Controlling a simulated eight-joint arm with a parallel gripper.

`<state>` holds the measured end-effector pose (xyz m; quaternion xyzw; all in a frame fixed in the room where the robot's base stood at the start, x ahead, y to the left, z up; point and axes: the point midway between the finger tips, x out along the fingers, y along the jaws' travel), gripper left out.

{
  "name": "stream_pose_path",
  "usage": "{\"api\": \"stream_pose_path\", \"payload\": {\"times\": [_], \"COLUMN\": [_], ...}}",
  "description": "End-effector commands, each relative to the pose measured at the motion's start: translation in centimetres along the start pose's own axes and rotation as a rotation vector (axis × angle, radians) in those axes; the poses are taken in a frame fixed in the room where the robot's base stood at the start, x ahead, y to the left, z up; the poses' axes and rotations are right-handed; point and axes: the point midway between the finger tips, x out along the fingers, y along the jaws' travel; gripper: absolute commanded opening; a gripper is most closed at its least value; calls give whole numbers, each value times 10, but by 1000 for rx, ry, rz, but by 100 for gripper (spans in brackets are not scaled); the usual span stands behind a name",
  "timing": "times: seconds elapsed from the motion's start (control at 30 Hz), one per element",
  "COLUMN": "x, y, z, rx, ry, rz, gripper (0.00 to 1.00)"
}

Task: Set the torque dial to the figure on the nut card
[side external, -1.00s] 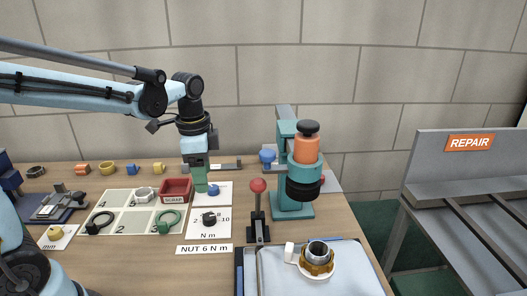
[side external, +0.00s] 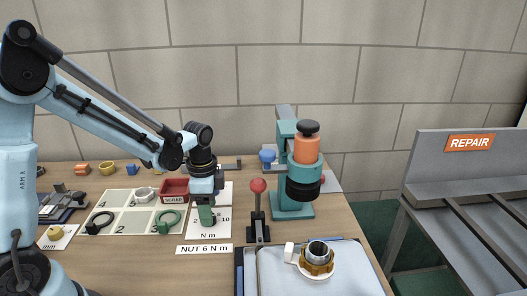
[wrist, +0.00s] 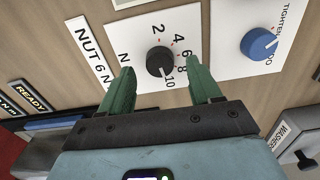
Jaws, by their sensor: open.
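The torque dial is a black round knob (wrist: 159,62) on a white card (wrist: 140,35) marked 2, 4, 6, 8, 10 and N m. A small light mark at its edge seems to face the 10, but this is hard to tell. The nut card (side external: 204,249) reads NUT 6 N m; part of it also shows in the wrist view (wrist: 90,50). My gripper (side external: 206,215) is open, pointing down over the dial. In the wrist view its green fingers (wrist: 160,70) appear on either side of the knob, apart from it. The fingers mostly hide the dial in the side view.
A blue knob (wrist: 258,44) on a TIGHTEN card sits beside the dial. A red-balled lever (side external: 258,187) and a teal press (side external: 294,195) stand to the right. A red SCRAP bin (side external: 174,188) and a numbered tray (side external: 132,224) lie left. A ringed part (side external: 317,262) rests in front.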

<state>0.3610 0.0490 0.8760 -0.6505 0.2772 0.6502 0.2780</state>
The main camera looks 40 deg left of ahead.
Motion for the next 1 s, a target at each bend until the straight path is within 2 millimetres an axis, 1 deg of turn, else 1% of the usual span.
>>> {"api": "stream_pose_path", "payload": {"times": [0.1, 0.2, 0.53, 0.57, 0.9, 1.0], "x": [11, 16, 19, 19, 18, 18], "y": [0, 0, 0, 0, 0, 0], "z": [0, 0, 0, 0, 0, 0], "rx": [0, 0, 0, 0, 0, -2], "ry": [0, 0, 0, 0, 0, 0], "rz": [0, 0, 0, 0, 0, 0], "gripper": [63, 63, 63, 60, 8, 7]}}
